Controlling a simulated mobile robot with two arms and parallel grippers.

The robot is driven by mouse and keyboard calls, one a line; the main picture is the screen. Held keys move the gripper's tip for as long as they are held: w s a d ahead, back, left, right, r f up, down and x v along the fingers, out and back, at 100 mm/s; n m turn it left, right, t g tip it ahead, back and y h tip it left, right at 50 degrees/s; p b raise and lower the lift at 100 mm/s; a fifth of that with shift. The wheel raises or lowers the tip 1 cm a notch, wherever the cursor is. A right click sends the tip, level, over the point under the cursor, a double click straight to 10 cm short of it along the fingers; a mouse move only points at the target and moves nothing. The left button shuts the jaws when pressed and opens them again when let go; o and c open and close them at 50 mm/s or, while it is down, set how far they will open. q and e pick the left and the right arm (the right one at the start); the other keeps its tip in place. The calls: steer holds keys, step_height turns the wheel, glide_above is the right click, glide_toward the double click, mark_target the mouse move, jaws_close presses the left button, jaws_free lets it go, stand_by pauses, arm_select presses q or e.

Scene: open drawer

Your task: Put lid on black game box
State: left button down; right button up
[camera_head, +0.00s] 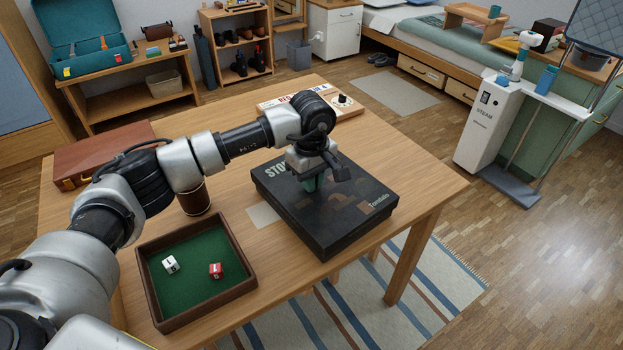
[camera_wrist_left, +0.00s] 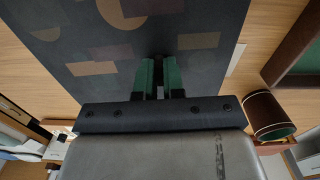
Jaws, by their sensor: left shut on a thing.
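The black lid (camera_head: 292,200) has pale lettering and faint coloured shapes on top. It lies over the black game box (camera_head: 362,230) on the table, and the two look like one dark block; I cannot tell whether the lid is fully seated. My left gripper (camera_head: 318,184) points down onto the middle of the lid and is shut on it. In the left wrist view, the green fingers (camera_wrist_left: 159,76) are close together around a small dark part at the lid (camera_wrist_left: 105,52). The gripped part is mostly hidden in the head view. My right gripper is not in view.
A green-lined dice tray (camera_head: 250,285) with a white and a red die stands at the front left of the wooden table (camera_head: 420,182). A brown dice cup (camera_head: 195,198) stands behind it. A brown case (camera_head: 100,162) lies at the left, and a board game (camera_head: 348,105) at the back.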

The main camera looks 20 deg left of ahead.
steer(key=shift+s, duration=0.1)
arm_select(q)
steer(key=c, duration=1.2)
jaws_free()
steer(key=shift+o, duration=0.3)
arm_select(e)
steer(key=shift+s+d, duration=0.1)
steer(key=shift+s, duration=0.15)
arm_select(q)
steer(key=shift+r, duration=0.1)
step_height(320, 180, up, 11)
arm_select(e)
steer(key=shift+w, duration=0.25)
arm_select(q)
steer(key=shift+f, duration=0.2)
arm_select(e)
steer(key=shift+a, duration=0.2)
